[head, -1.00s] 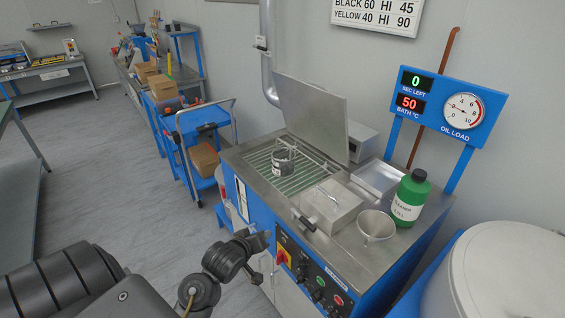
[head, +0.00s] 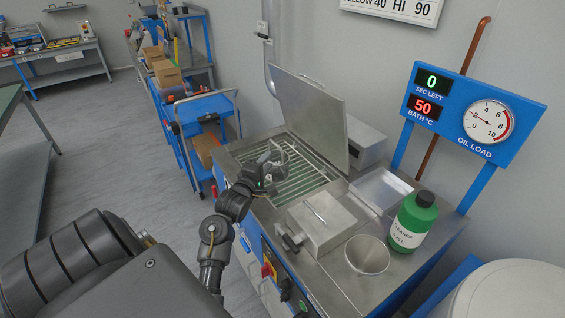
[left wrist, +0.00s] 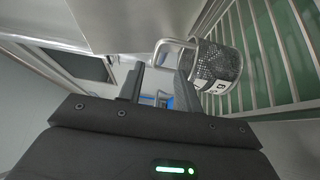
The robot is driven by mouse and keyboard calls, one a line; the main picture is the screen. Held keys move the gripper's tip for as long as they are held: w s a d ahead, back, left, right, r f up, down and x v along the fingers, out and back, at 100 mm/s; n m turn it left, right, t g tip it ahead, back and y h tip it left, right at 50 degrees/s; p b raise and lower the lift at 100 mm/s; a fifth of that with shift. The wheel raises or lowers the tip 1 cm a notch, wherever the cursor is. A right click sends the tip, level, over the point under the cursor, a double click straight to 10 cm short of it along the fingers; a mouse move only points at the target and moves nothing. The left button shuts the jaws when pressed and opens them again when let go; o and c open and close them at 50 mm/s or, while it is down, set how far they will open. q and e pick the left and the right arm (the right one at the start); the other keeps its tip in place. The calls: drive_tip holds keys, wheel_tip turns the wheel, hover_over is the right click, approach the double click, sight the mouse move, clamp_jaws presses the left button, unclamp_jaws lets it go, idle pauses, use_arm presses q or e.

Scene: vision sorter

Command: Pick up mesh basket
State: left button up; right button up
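The mesh basket (left wrist: 220,62) is a small round dark wire cup with a white tag. It stands on the slatted rack of the open bath, its pale loop handle (left wrist: 172,46) reaching toward my left gripper. In the head view the basket (head: 277,157) is partly hidden by my wrist and gripper. My left gripper (head: 264,180) is over the front edge of the bath, close to the basket. In the left wrist view its two fingers (left wrist: 160,80) are apart with a gap between them, and the handle shows just past the fingertips. My right gripper is not in view.
The raised steel lid (head: 312,112) stands behind the bath rack (head: 305,183). A lidded steel box (head: 322,222), a funnel or cup (head: 368,255), a green bottle (head: 413,222) and a shallow tray (head: 382,188) occupy the right of the counter. A blue cart (head: 205,112) stands left.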

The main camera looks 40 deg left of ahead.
sight(276, 144)
use_arm(q)
drive_tip(key=p+x, duration=0.1)
drive_tip(key=x, duration=0.2)
drive_tip(key=p+x, duration=0.1)
drive_tip(key=x, duration=0.2)
drive_tip(key=a+p+x, duration=0.1)
drive_tip(key=x, duration=0.3)
drive_tip(key=shift+s+r, duration=0.15)
drive_tip(key=shift+r, duration=0.05)
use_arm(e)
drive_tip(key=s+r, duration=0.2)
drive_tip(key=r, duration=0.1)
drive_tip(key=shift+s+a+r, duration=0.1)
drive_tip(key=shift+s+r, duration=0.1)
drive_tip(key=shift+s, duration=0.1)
use_arm(q)
clamp_jaws()
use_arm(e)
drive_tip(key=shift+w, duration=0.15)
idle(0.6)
